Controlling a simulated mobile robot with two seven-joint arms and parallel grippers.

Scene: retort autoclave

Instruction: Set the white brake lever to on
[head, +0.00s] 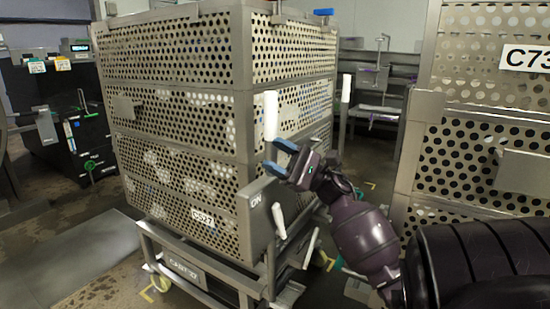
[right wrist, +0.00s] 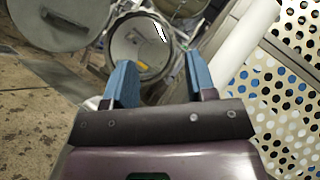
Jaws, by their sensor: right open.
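A white lever (head: 279,220) sticks out beside a grey plate (head: 262,215) marked ON, low on the near corner of the perforated cart (head: 244,130). A second white lever (head: 311,247) hangs further right; I cannot tell which is the brake. My right gripper (head: 277,157) is open and empty, above the plate and just below an upright white handle (head: 270,115). In the right wrist view its blue fingers (right wrist: 160,75) have nothing between them. A white bar (right wrist: 235,45) passes right of them; I cannot tell which handle it is. My left gripper is out of view.
Another perforated cart (head: 470,150) stands close on the right, with my right arm in front of it. Another white handle (head: 346,88) stands at the cart's far side. A black cabinet (head: 65,115) is at the left. Some floor is clear at the left front.

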